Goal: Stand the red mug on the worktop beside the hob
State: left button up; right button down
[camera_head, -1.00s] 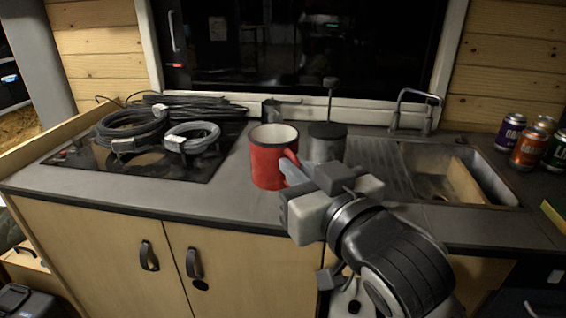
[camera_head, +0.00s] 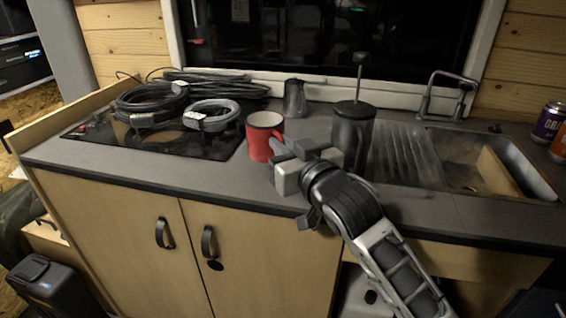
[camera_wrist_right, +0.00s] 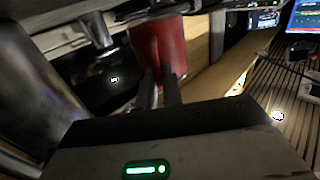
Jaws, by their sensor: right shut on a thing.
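The red mug (camera_head: 259,143) with a pale inside is upright at the worktop (camera_head: 210,184), just right of the black hob (camera_head: 188,143). I cannot tell for sure whether its base touches the worktop. My right gripper (camera_head: 281,151) is shut on the mug at its right side, where the handle is. In the right wrist view the mug (camera_wrist_right: 160,48) is between the fingertips (camera_wrist_right: 160,78), its lower part partly hidden by them. My left gripper is not in view.
Coiled cables (camera_head: 150,104) lie on the hob. A dark French press (camera_head: 352,137) stands right of the mug, and a small grey jug (camera_head: 294,98) stands behind it. The sink (camera_head: 530,178) and cans (camera_head: 548,122) are at the right. Worktop in front of the hob is clear.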

jog(key=shift+w+f, duration=0.2)
jog(key=shift+f, duration=1.55)
jog(key=shift+f, duration=0.2)
jog(key=c, duration=1.5)
grip_release()
jog(key=shift+c, duration=0.2)
